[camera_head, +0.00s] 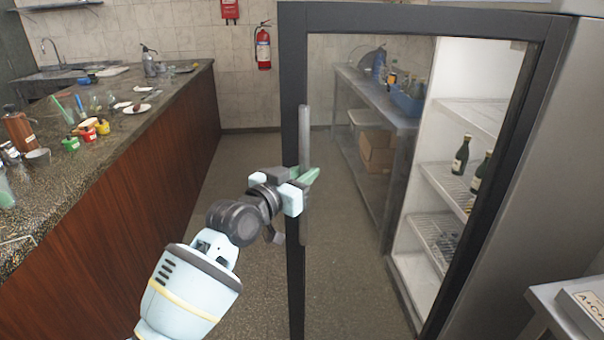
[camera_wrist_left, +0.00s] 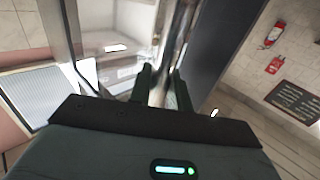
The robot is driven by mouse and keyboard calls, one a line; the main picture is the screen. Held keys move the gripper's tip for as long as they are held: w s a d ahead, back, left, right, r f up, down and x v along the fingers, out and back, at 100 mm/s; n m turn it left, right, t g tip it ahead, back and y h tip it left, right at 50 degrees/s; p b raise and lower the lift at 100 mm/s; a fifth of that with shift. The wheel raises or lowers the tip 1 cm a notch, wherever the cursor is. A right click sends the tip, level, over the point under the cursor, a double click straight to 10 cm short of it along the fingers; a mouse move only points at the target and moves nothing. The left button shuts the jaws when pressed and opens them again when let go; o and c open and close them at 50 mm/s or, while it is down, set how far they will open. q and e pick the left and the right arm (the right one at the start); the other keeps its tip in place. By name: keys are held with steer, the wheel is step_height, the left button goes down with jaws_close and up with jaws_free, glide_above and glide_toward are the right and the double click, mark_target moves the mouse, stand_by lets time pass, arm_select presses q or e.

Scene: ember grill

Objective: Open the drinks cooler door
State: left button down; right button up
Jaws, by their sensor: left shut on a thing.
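The drinks cooler door (camera_head: 293,80) is a dark frame around clear glass. It stands swung open, its free edge out in the aisle and apart from the cooler body (camera_head: 558,150). A vertical grey bar handle (camera_head: 304,130) runs along the free edge. My left gripper (camera_head: 304,180) is shut on the handle at about its middle. In the left wrist view the fingers (camera_wrist_left: 163,88) lie on either side of the bar. Through the glass the white interior shows wire shelves (camera_head: 455,185) with green bottles (camera_head: 461,155). My right gripper is not in view.
A long counter (camera_head: 150,160) with cups, plates and bottles runs along the left. A steel table (camera_head: 385,110) with a blue crate (camera_head: 405,100) shows through the glass. A fire extinguisher (camera_head: 263,47) hangs on the back wall. The aisle floor (camera_head: 235,165) is clear.

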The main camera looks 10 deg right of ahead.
arm_select(q)
steer(key=c, duration=1.3)
jaws_free()
steer(key=shift+d, duration=0.2)
steer(key=shift+c, duration=0.2)
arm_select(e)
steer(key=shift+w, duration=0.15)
arm_select(q)
steer(key=shift+a, duration=0.15)
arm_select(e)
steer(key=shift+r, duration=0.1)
arm_select(q)
steer(key=v, duration=0.7)
steer(key=shift+s+a, duration=0.2)
steer(key=shift+s, duration=0.15)
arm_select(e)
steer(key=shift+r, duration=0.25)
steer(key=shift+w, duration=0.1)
